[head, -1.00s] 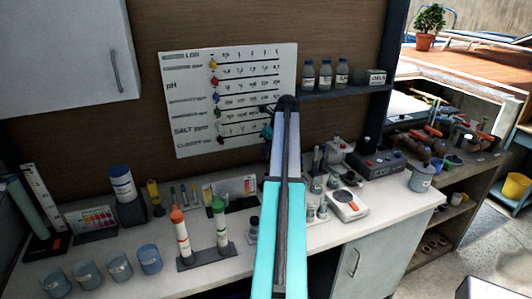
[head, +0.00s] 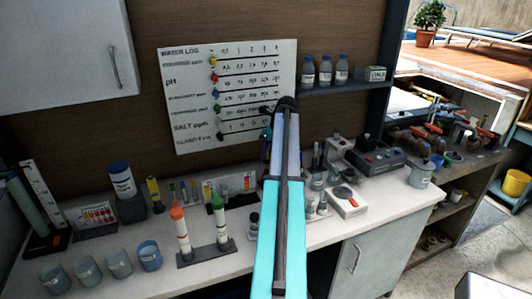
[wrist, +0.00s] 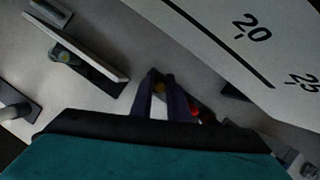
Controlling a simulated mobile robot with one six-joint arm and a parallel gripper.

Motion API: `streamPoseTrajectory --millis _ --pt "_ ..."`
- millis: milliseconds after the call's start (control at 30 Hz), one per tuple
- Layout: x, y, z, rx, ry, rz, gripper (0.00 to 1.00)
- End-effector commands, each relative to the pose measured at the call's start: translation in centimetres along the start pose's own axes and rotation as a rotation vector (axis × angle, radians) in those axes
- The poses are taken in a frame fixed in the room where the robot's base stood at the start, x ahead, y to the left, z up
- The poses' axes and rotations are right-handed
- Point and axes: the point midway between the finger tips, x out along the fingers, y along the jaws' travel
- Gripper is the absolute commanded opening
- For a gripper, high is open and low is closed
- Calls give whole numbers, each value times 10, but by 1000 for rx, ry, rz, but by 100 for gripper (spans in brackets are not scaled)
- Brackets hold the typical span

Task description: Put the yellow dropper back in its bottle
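My gripper (head: 267,140) is high over the back of the bench, in front of the wall chart, mostly hidden behind my own arm in the head view. The dropper's lower part is not visible. Small dark-topped bottles (head: 254,221) stand on the bench beside my arm; I cannot tell which one is the dropper's bottle.
A rack with orange-capped and green-capped tubes (head: 206,253) stands left of my arm. Several blue cups (head: 150,256) line the front left. A white scale (head: 347,202) and a dark meter (head: 376,161) stand right. The chart (head: 228,95) is close behind my gripper.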

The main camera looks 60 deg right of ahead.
Motion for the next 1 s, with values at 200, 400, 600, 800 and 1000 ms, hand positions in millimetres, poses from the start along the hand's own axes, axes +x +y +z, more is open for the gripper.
streamPoseTrajectory --millis 200,400,600,800,1000 --pt "0 0 0 0 0 0 10" --pt "1 0 0 -1 0 0 10" --pt "6 0 -2 -1 0 0 10" --pt "12 0 -4 -1 -1 0 10" --pt "18 0 -7 -1 0 0 10"
